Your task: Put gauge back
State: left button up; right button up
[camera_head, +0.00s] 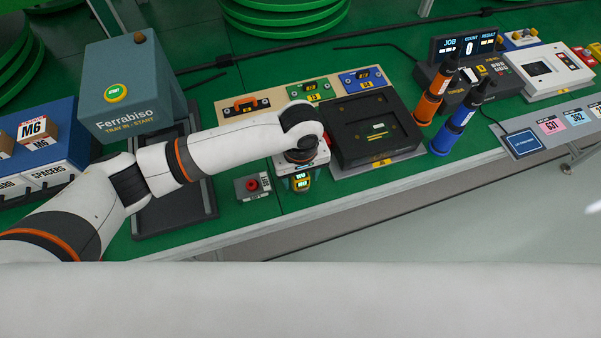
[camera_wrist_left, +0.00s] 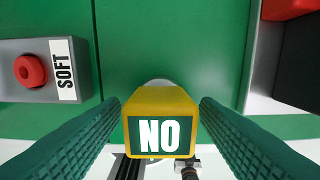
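The gauge is a yellow block with a dark green face reading "NO" in the left wrist view (camera_wrist_left: 160,130). In the head view the gauge (camera_head: 300,182) shows just below my left wrist, near the bench's front edge. My left gripper (camera_wrist_left: 160,108) has its two teal finger pads against the gauge's sides, with no clear gap. In the head view my left gripper (camera_head: 301,165) is mostly hidden under the wrist. I cannot tell the gauge's height above the green bench. My right gripper is not in view.
A grey box with a red button marked "SOFT" (camera_head: 252,186) stands left of the gauge. A black tray (camera_head: 375,130) lies to its right. Orange (camera_head: 437,95) and blue (camera_head: 455,128) tools stand farther right. An empty dark tray (camera_head: 175,212) lies left, below my arm.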

pick_arm(q)
jog(key=shift+r, duration=0.1)
notch_tip(320, 180, up, 12)
dwell(0.5)
dwell(0.5)
